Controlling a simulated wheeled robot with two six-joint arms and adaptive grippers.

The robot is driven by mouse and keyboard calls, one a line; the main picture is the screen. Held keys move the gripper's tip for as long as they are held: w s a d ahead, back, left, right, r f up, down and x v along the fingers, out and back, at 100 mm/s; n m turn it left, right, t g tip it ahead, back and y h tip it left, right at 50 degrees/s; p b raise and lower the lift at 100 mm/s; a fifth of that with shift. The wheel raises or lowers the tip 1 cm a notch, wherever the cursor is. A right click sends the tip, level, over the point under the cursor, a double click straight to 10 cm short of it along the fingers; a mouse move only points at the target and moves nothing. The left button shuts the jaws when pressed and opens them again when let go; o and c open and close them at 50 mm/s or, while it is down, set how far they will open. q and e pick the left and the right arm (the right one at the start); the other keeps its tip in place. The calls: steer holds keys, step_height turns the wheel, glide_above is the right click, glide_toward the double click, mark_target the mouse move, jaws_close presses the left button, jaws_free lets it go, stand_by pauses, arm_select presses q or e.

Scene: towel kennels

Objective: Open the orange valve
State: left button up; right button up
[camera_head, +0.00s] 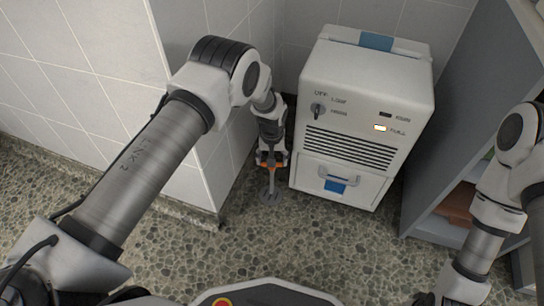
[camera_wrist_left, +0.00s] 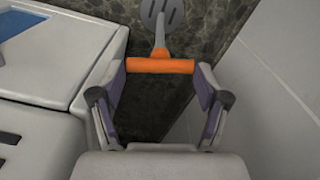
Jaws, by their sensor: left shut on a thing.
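The orange valve (camera_wrist_left: 160,65) has an orange crossbar on a grey stem, with a slotted grey disc (camera_wrist_left: 162,14) at the far end in the left wrist view. In the head view its orange part (camera_head: 264,164) shows low in the gap between the tiled wall and the white machine. My left gripper (camera_wrist_left: 160,72) reaches down into this gap and is shut on the orange crossbar, one finger at each end. The left gripper (camera_head: 271,160) partly covers the valve in the head view. My right gripper is out of frame; only its arm shows at the right.
The white machine (camera_head: 365,90) with a knob, vents and a lit indicator stands just right of the valve. A tiled wall corner (camera_head: 185,130) is close on the left. A grey shelf unit (camera_head: 440,150) stands at the right. The speckled floor (camera_head: 310,235) in front is clear.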

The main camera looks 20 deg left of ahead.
arm_select(q)
steer(key=shift+s+f+n+p, duration=0.15)
steer(key=shift+f+n+p, duration=0.05)
steer(key=shift+n, duration=0.55)
steer(key=shift+s+f+n+p, duration=0.1)
steer(key=shift+f+n+p, duration=0.05)
steer(key=shift+n, duration=0.6)
steer(key=o, duration=0.9)
steer(key=shift+o, duration=1.3)
steer(key=shift+d+f, duration=0.1)
steer(key=shift+f, duration=0.1)
steer(key=shift+w+r, duration=0.2)
